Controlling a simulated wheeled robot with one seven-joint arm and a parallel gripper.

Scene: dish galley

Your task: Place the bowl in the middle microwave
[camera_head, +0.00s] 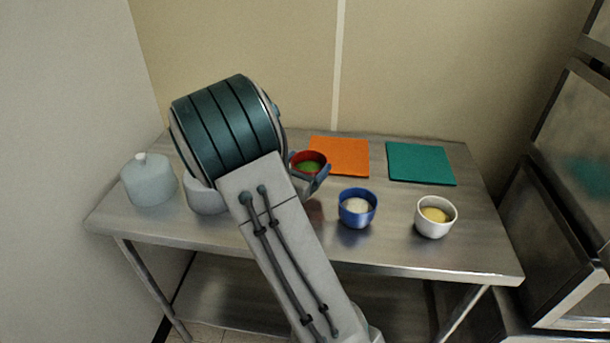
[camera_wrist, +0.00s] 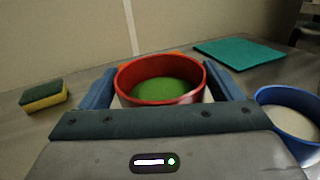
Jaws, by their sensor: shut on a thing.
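A red bowl (camera_wrist: 160,100) with green contents sits between the two fingers of my gripper (camera_wrist: 160,90) in the wrist view. My gripper is shut on it, one finger on each side. In the head view the red bowl (camera_head: 309,155) shows just past my arm, with part of my gripper (camera_head: 312,175) beside it. Whether the bowl touches the table cannot be told. A blue bowl (camera_head: 357,220) with pale contents and a white bowl (camera_head: 433,231) with yellow contents stand to its right. Stacked steel units (camera_head: 575,160) stand at the right edge; which is the middle microwave is unclear.
The steel table (camera_head: 400,256) holds an orange cloth (camera_head: 340,150), a teal cloth (camera_head: 420,163), a pale lidded pot (camera_head: 150,182) and a white container (camera_head: 203,200) partly behind my arm. A green and yellow sponge (camera_wrist: 44,95) lies left in the wrist view. Walls stand behind and left.

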